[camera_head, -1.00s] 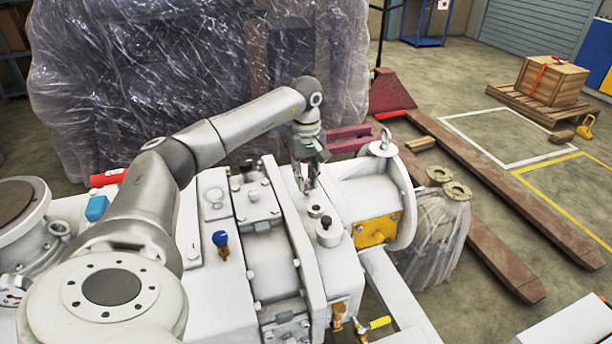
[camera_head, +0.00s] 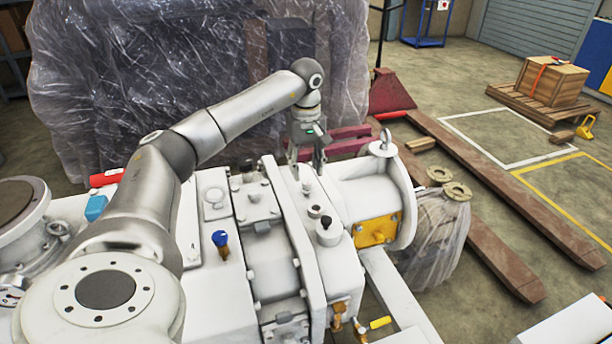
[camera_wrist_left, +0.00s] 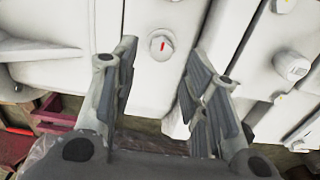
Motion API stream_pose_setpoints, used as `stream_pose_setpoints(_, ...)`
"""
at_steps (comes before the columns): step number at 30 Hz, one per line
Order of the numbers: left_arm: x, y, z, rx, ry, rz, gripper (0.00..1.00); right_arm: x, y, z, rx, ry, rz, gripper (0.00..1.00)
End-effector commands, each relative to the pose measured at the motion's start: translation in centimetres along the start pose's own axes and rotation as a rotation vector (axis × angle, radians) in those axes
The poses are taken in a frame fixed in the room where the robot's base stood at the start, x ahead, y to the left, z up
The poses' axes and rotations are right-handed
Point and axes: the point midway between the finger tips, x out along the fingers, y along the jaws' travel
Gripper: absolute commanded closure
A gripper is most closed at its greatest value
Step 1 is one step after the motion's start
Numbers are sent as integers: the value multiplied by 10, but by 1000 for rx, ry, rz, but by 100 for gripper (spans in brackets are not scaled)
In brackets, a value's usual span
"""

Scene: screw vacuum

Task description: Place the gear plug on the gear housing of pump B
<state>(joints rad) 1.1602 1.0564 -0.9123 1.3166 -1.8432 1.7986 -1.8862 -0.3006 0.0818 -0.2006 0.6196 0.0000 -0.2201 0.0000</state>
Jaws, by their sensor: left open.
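My left gripper (camera_head: 307,175) is open and empty above the white gear housing (camera_head: 317,265) of the pump in the head view. In the left wrist view, a light hex plug (camera_wrist_left: 161,44) with a red mark sits on the white housing surface. It lies between and beyond the spread fingers (camera_wrist_left: 158,90), apart from them. I cannot tell for sure that it is the gear plug. A small round plug (camera_head: 314,211) and a dark-topped cap (camera_head: 327,232) stand on the housing below the gripper in the head view. My right gripper is out of view.
A lifting eye (camera_head: 383,144) stands up at the right of the pump. A blue-handled valve (camera_head: 221,240) rises from its top on the left. A plastic-wrapped load (camera_head: 180,80) stands behind. The floor right of the pump holds brown forks (camera_head: 470,185).

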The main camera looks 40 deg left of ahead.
Motion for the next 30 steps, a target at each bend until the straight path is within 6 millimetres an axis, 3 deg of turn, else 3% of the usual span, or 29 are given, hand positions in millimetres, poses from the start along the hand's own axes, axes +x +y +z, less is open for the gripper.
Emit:
stream_pose_setpoints(6, -50, 1, 0, 0, 1, 4, 58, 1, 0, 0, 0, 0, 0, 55)
stream_pose_setpoints(12, -77, 1, 0, 1, 0, 1, 58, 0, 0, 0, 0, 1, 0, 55)
stream_pose_setpoints(30, -84, 0, 0, 1, -1, -1, 58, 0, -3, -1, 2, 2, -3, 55)
